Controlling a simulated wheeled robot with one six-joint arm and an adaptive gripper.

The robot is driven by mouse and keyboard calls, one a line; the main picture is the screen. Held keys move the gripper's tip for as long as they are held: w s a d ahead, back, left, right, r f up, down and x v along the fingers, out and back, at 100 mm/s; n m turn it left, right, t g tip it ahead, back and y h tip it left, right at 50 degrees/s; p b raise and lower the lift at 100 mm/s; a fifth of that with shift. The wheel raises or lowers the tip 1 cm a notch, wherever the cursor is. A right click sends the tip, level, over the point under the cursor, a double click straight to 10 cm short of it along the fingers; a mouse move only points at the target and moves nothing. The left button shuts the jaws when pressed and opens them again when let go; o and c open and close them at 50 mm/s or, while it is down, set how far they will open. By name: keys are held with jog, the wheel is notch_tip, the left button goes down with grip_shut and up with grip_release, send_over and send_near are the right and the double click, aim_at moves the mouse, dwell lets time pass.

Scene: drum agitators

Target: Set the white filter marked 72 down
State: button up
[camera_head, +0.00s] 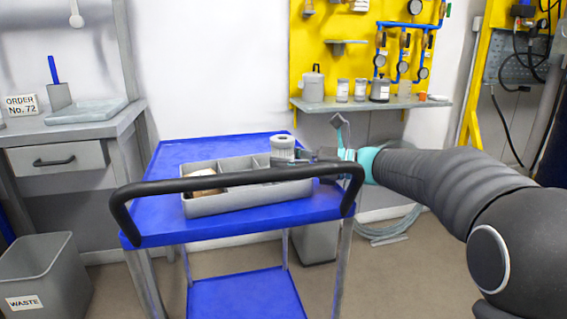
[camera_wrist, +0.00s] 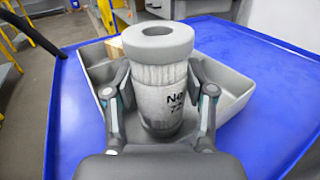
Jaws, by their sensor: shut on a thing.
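The white filter (camera_wrist: 158,90) is a pale cylinder with a grey ringed cap and dark lettering that reads partly as "No 72". It stands upright between the fingers of my gripper (camera_wrist: 160,105), which is shut on it. In the head view the filter (camera_head: 283,147) shows above the right part of the grey divided tray (camera_head: 240,198) on the blue cart. My gripper (camera_head: 322,160) reaches it from the right. The filter's lower end is hidden in the head view, so I cannot tell whether it touches the tray.
The blue cart (camera_head: 190,150) has a black handle (camera_head: 150,188) along its near side. A tan item (camera_head: 203,182) lies in the tray's left compartment. A workbench with an "ORDER No. 72" sign (camera_head: 21,105) and a grey tray (camera_head: 88,111) stands left. A waste bin (camera_head: 40,270) is below.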

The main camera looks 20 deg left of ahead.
jog(key=shift+f, duration=0.25)
jog(key=o, duration=1.3)
jog(key=shift+f, duration=0.1)
jog(key=shift+c, duration=0.2)
jog(key=d, duration=1.2)
jog(key=shift+w, duration=0.3)
